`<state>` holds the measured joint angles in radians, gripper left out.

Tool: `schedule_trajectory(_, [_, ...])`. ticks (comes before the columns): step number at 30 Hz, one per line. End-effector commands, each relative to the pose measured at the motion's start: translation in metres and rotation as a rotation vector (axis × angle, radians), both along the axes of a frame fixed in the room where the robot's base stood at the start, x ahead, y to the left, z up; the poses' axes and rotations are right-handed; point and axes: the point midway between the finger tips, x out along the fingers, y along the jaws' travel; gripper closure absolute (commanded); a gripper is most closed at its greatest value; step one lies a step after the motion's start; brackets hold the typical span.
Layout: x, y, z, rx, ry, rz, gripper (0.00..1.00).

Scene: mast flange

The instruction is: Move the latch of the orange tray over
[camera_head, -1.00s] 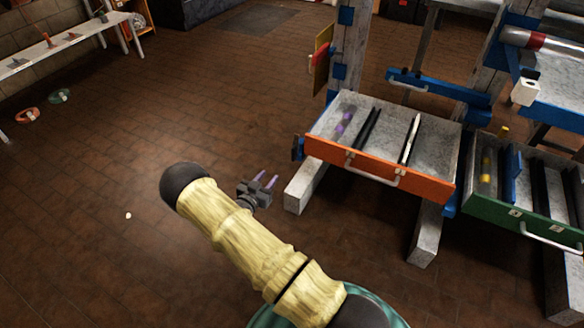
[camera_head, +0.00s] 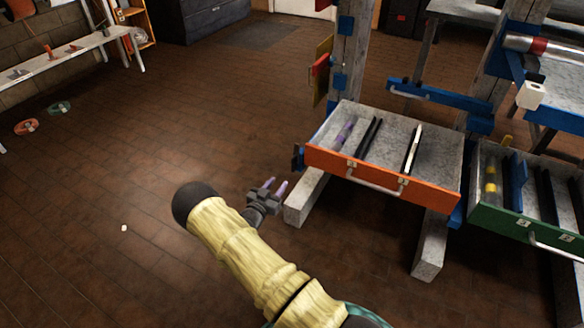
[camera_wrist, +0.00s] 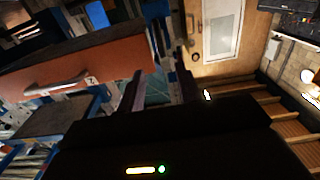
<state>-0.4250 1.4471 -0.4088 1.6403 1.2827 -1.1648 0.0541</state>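The orange tray (camera_head: 430,194) is a grey drawer-like box with an orange front and a pale bar handle (camera_head: 375,183), on the wooden stand at right of centre in the head view. A small dark blue piece (camera_head: 298,157), perhaps its latch, sits at the left end of the orange front. In the wrist view the orange front (camera_wrist: 85,68) lies left of the open fingers (camera_wrist: 160,92).
A green tray (camera_head: 500,217) with a handle stands right of the orange one. Wooden posts (camera_head: 302,200) stand below the orange tray. A white bench (camera_head: 60,62) is at the far left. The brown floor at left is mostly clear.

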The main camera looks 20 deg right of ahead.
Motion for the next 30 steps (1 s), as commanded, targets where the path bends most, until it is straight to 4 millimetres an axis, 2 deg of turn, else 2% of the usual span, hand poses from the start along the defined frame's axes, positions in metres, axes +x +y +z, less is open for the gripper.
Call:
schedule_trajectory(18, [0.065, -0.084, -0.003, 0.002, -0.002, -0.001, 0.65])
schedule_trajectory(23, [0.073, -0.093, -0.001, 0.001, 0.000, 0.000, 0.65])
schedule_trajectory(30, [0.074, -0.094, 0.000, 0.001, 0.001, 0.001, 0.65])
